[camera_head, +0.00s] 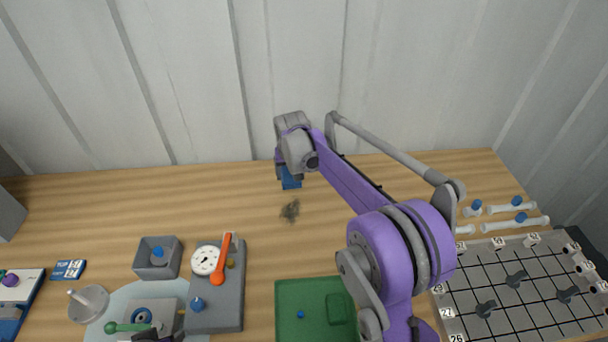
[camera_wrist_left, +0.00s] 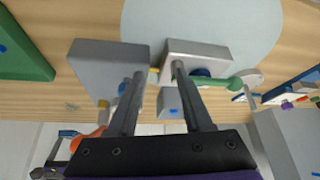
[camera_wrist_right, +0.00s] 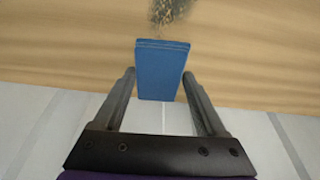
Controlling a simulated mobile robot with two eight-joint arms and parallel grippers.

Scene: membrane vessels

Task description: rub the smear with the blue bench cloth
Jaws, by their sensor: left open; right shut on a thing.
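The smear (camera_head: 290,211) is a dark speckled patch on the wooden bench in the head view. It also shows at the top of the right wrist view (camera_wrist_right: 172,10). My right gripper (camera_wrist_right: 160,85) is shut on the blue bench cloth (camera_wrist_right: 161,70), a folded blue pad between its fingers. In the head view the cloth (camera_head: 290,179) shows below the wrist, just behind the smear and apart from it. Whether the cloth touches the bench I cannot tell. My left gripper (camera_wrist_left: 157,72) is open and empty, above the grey blocks; its tip shows at the bottom of the head view.
A green tray (camera_head: 288,309) lies in front of the smear. A numbered grid rack (camera_head: 520,289) is at right. The bench around the smear is clear.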

